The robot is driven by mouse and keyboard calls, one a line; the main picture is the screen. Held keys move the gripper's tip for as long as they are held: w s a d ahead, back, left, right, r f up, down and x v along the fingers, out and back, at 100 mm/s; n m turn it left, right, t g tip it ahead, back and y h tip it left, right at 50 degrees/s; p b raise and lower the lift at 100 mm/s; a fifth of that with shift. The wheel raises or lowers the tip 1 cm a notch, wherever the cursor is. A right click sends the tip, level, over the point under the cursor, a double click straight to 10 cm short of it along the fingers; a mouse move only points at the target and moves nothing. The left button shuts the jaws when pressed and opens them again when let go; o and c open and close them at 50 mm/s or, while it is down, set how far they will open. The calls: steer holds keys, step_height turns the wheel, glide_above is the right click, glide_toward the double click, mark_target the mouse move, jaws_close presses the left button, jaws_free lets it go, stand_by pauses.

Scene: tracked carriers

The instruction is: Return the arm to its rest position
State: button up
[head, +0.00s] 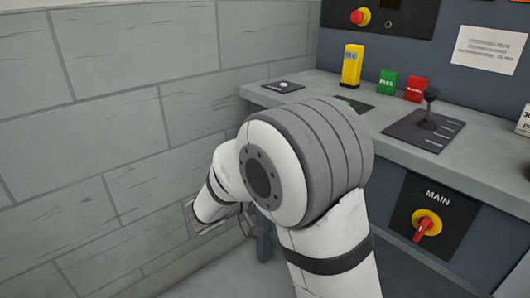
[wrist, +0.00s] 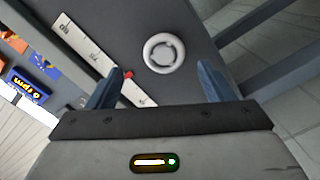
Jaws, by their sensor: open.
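My arm spans the middle of the head view, its large white and grey joint hiding part of the console. My gripper (wrist: 163,82) is open in the wrist view, with two blue fingers spread apart and nothing between them. Beyond the fingertips, a white round ring-shaped part (wrist: 163,38) sits on a dark grey panel. I cannot tell how far it is from the fingers. In the head view the gripper end is low, left of the console, and mostly hidden behind my arm; a blue-grey piece there may be a finger.
The console shelf (head: 455,168) carries a yellow block (head: 351,66), a green block (head: 388,82), a red block (head: 415,89) and a lever (head: 429,108). A red MAIN switch (head: 426,226) is on its front. A grey block wall (head: 120,130) stands left. A white scale strip (wrist: 92,42) is on the panel.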

steer(key=s+d+r+m+g+y+p, duration=0.1)
steer(key=s+d+r+g+y+p, duration=0.2)
steer(key=s+d+r+g+p, duration=0.45)
steer(key=s+d+r+g+y+p, duration=0.2)
steer(key=s+d+r+p, duration=0.2)
steer(key=s+r+p, duration=0.55)
steer(key=s+a+r+t+y+p, duration=0.1)
steer(key=s+a+r+y+p, duration=0.1)
steer(key=r+p, duration=0.6)
steer(key=s+a+r+t+y+p, duration=0.1)
steer(key=s+a+r+y+p, duration=0.2)
steer(key=r+y+p, duration=0.4)
steer(key=s+r+p, duration=0.1)
steer(key=p, duration=0.3)
steer(key=shift+s+a+n+p, duration=0.15)
steer(key=shift+s+n+p, duration=0.15)
steer(key=shift+s, duration=0.1)
